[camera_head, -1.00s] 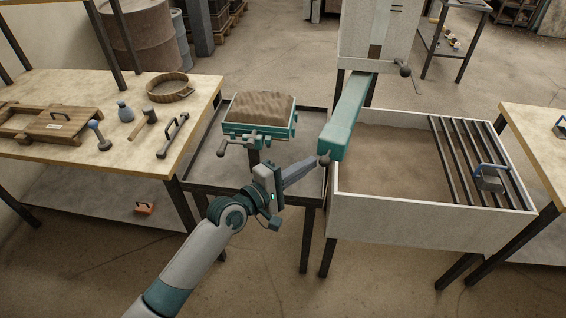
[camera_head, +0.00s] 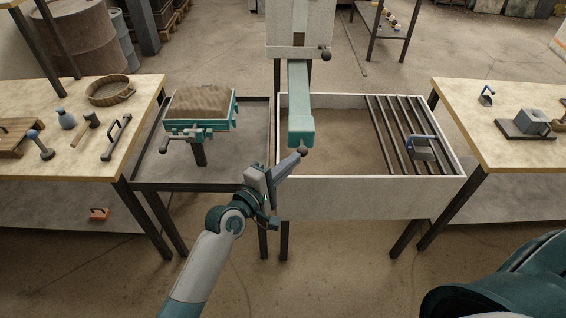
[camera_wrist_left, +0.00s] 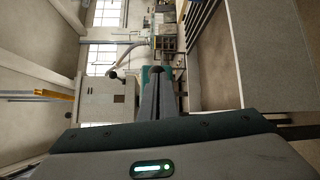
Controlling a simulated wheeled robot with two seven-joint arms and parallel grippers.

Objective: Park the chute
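The teal chute (camera_head: 300,95) hangs from the grey hopper box (camera_head: 300,25) and points toward me over the left part of the sand bin (camera_head: 345,195). A dark round knob (camera_head: 303,152) is at its near end. My left gripper (camera_head: 297,157) has its fingertips at the knob, on its left side, and looks shut. In the left wrist view the fingers (camera_wrist_left: 159,92) lie close together, with a bit of teal behind their tips. My right gripper is out of view.
A sand-filled teal mould (camera_head: 200,105) stands on a low stand left of the bin. Black bars (camera_head: 395,135) cross the bin's right part, with a blue-handled tool (camera_head: 420,148) on them. Workbenches flank both sides, the left (camera_head: 145,95) with several tools. My right arm fills the lower right corner.

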